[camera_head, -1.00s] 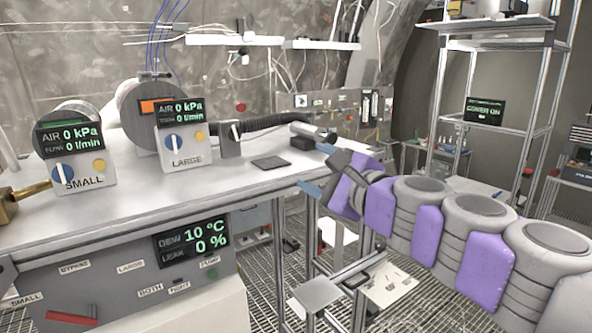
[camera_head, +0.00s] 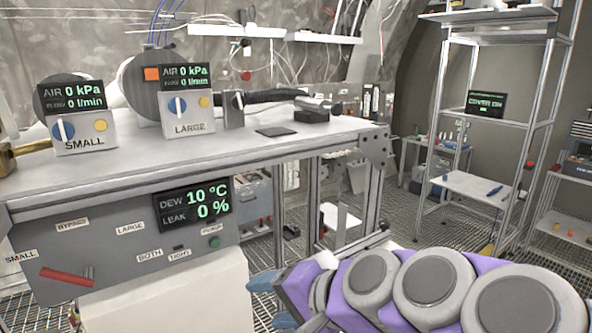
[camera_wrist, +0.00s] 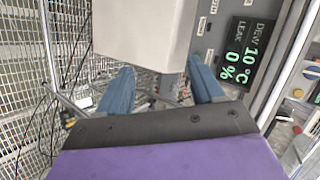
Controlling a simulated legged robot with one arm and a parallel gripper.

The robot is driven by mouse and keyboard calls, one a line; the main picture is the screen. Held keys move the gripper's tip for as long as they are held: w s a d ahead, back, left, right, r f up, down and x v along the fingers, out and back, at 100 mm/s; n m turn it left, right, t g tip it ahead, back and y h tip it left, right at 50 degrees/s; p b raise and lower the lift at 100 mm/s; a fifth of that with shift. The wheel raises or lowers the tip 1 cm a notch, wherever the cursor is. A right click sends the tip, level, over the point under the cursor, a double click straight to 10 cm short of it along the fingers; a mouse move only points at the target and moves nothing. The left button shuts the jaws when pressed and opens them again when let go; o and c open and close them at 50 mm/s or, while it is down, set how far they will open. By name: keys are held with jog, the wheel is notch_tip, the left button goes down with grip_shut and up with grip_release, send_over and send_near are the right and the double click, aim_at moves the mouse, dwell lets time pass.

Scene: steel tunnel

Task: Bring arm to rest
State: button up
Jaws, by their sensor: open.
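My gripper (camera_head: 268,302) is low in the head view, in front of the bench and below its top, at the end of my purple and grey arm. In the wrist view its two blue fingers (camera_wrist: 160,90) are spread apart with nothing between them. Beyond the fingers in the wrist view are a white box (camera_wrist: 140,35) and the panel with the dew and leak display (camera_wrist: 243,52).
The workbench (camera_head: 290,147) holds the SMALL unit (camera_head: 85,130) and the LARGE unit (camera_head: 188,112). A red handle (camera_head: 67,277) sits on the panel below. A metal shelf rack (camera_head: 490,105) stands at the right. Grated floor lies between bench and rack.

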jog(key=s+d+f+n+g+h+b, duration=0.2)
jog(key=s+f, duration=0.3)
jog(key=f, duration=0.3)
jog(key=s+d+f+n+g+h+b, duration=0.2)
jog(key=s+f, duration=0.2)
jog(key=f, duration=0.5)
jog(key=s+d+f+n+g+h+b, duration=0.1)
jog(key=s+d+f+g+h+b, duration=0.3)
jog(key=s+d+f, duration=0.7)
jog(key=shift+s+d+f+n+g+h, duration=0.15)
jog(key=shift+s+d+n+g+h, duration=0.2)
jog(key=shift+s+d+h, duration=0.4)
jog(key=shift+s+d, duration=0.1)
jog(key=shift+d, duration=0.1)
jog(key=shift+a, duration=0.15)
